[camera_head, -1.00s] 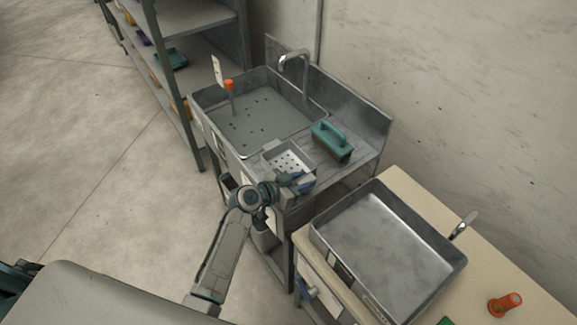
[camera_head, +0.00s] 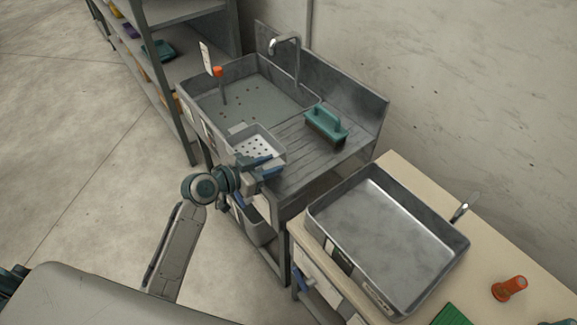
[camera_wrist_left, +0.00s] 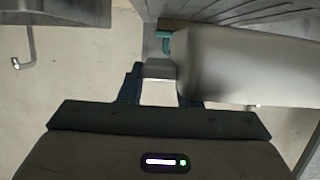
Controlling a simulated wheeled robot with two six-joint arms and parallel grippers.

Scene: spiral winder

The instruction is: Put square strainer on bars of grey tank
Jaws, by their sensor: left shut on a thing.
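The square strainer (camera_head: 262,146) is a light grey tray with holes in its floor. In the head view it is at the near edge of the grey sink tank (camera_head: 290,108), beside the ribbed drainboard. My left gripper (camera_head: 262,168) is shut on the strainer's near side. I cannot tell whether the strainer touches the tank. In the left wrist view, a pale grey body (camera_wrist_left: 250,65), likely the strainer, fills the upper right, and a small grey piece sits between the fingers (camera_wrist_left: 158,85). I cannot make out separate bars on the tank. My right gripper is not in view.
A teal brush (camera_head: 326,125) stands on the drainboard. A faucet (camera_head: 285,45) and an orange-topped stick (camera_head: 218,72) rise at the tank. A shallow metal tray (camera_head: 375,245) and an orange object (camera_head: 510,288) are on the beige table. Shelves (camera_head: 185,70) stand at the upper left.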

